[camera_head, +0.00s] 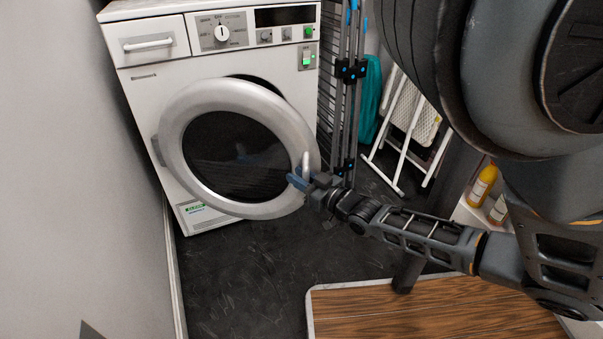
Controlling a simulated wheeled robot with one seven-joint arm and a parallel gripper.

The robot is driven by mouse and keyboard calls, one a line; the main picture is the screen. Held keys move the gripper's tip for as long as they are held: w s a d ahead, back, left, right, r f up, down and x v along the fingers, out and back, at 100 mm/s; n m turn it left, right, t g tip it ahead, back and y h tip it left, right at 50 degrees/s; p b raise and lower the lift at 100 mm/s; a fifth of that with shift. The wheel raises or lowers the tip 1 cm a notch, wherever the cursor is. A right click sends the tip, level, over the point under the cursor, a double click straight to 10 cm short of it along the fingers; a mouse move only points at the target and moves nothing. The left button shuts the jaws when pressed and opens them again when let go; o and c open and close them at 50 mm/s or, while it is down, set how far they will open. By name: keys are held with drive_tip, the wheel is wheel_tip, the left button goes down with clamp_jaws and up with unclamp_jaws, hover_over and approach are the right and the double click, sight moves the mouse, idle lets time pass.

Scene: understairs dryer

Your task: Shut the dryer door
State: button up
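The white dryer (140,88) stands against the back left. Its round door (178,142), a silver ring with dark glass, is hinged at the left and stands partly open. A dark gap of the drum opening shows behind its upper right edge. A small pale handle (305,160) is on the door's right edge. My gripper (298,181) is at that right edge, just below the handle, with a bluish fingertip in front of the ring. I cannot tell whether it touches the door, and the gap between its fingers is not clear.
A wall (70,170) runs close along the left. A wooden-topped surface (430,312) is at the lower right. A white folding rack (408,130), a teal cloth (369,100) and a shelf with bottles (482,186) are to the right. Dark floor in front of the dryer is clear.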

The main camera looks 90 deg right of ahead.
drive_tip(key=p+v, duration=0.2)
drive_tip(key=v, duration=0.5)
drive_tip(key=shift+s, duration=0.55)
drive_tip(key=shift+w, duration=0.15)
